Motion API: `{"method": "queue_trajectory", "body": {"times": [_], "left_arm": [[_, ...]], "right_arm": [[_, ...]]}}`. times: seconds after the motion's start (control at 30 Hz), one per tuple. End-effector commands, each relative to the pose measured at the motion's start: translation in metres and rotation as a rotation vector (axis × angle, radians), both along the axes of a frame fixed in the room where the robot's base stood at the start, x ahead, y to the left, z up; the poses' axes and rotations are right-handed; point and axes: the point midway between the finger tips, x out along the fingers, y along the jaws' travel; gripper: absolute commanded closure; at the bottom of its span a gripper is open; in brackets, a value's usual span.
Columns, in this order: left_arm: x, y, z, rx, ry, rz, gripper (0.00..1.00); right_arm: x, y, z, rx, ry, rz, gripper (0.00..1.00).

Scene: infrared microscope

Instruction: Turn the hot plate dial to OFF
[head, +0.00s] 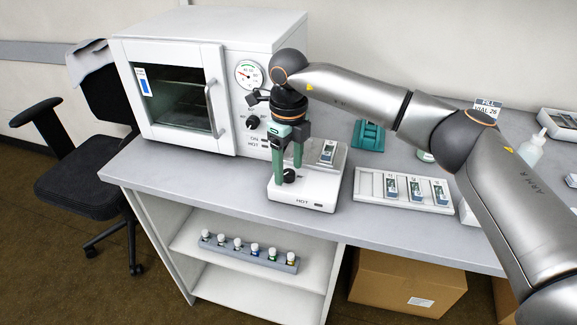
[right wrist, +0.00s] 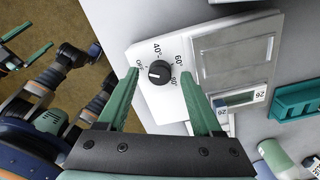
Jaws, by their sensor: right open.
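The hot plate (head: 318,192) is a white box near the front of the counter, with a grey top plate (right wrist: 236,50). Its black dial (head: 289,176) is on the front panel. In the right wrist view the dial (right wrist: 159,73) is ringed by OFF, 40, 60 and 80 marks. A pale mark shows on the knob's left part, on the OFF side; its exact setting is hard to tell. My right gripper (head: 287,172) points down over the dial, open, with its green fingertips (right wrist: 160,74) either side of it. Contact cannot be told.
A white oven (head: 180,90) with its own dial stands left of the hot plate. A slide (head: 327,152) lies on the hot plate's top. A slide tray (head: 375,191) and a teal holder (head: 368,136) are to its right. Part of my left gripper (right wrist: 27,45) shows at the wrist view's edge.

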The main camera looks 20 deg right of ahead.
Motion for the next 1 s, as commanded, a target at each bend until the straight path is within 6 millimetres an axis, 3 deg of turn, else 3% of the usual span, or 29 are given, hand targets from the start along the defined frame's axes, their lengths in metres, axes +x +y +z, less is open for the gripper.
{"method": "queue_trajectory", "body": {"times": [0.5, 0.7, 1.0], "left_arm": [[0.000, 0.000, -0.003, 0.000, 0.001, 0.000, 0.04], [0.000, 0.000, -0.003, 0.000, 0.000, 0.000, 0.04], [0.000, 0.000, -0.002, 0.000, 0.000, 0.000, 0.04]], "right_arm": [[0.001, 0.001, 0.102, 0.001, -0.005, 0.001, 0.33], [0.000, 0.000, 0.117, 0.001, -0.003, 0.000, 0.33], [0.000, 0.000, 0.119, 0.000, -0.002, 0.001, 0.33]]}}
